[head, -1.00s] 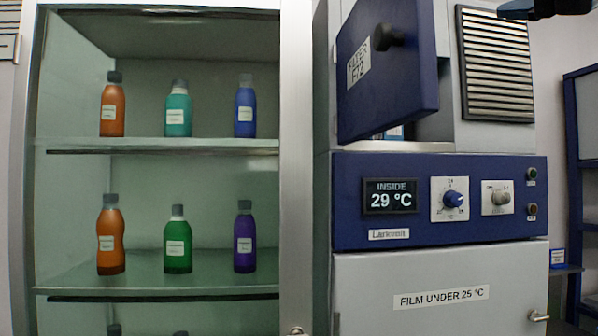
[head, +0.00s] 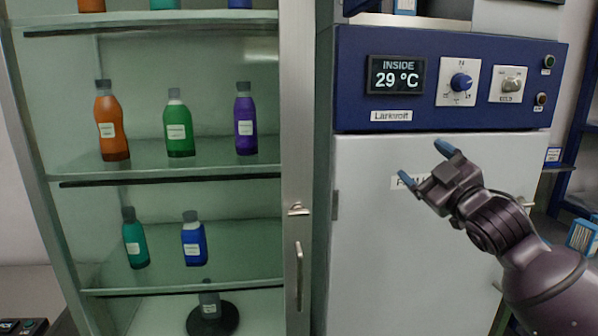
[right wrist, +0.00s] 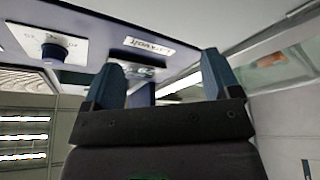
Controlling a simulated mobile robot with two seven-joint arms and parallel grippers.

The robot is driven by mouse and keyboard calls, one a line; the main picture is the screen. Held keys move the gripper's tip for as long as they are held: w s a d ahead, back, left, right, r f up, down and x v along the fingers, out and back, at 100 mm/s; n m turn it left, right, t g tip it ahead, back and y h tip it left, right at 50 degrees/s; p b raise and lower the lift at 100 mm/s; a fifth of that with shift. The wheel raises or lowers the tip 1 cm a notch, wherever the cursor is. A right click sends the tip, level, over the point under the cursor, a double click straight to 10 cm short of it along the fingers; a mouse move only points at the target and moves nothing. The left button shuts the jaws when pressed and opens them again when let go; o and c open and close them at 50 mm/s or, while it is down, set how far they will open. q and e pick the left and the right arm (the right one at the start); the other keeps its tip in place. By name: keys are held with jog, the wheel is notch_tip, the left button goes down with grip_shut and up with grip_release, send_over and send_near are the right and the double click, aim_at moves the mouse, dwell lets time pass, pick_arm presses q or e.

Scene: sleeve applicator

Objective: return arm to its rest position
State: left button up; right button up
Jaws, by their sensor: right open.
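My right gripper (head: 424,164) is raised in front of the white door (head: 385,250) under the blue control panel. Its two blue-tipped fingers are apart with nothing between them. It covers most of the door's label (head: 397,182). In the right wrist view my right gripper (right wrist: 162,80) also shows open and empty, with the panel's name label (right wrist: 149,46) beyond it. My left gripper is in neither view.
The blue panel (head: 350,90) reads "INSIDE 29 °C" and has a blue knob (head: 460,82) and a grey knob (head: 512,85). A glass cabinet at left holds several bottles, including a green one (head: 179,130). Its door handle (head: 299,275) faces me.

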jog(key=s+d+f+m+g+h, duration=0.1)
jog(key=s+f+m+h, duration=0.15)
jog(key=f, duration=0.85)
jog(key=s+d+f+m+g+h, duration=0.1)
jog(key=s+f+m, duration=0.25)
jog(key=f, duration=0.75)
jog(key=s+d+f+m+g+h, duration=0.15)
jog(key=s+f, duration=0.25)
jog(key=f, duration=0.6)
jog(key=s+f+m+g+h, duration=0.2)
jog(key=s+f+m+g, duration=0.2)
jog(key=s+f, duration=1.6)
jog(key=shift+s+d+g+h, duration=0.3)
jog(key=shift+s+g+h, duration=0.15)
jog(key=shift+s, duration=0.4)
jog(key=shift+m, duration=0.25)
jog(key=shift+c, duration=0.3)
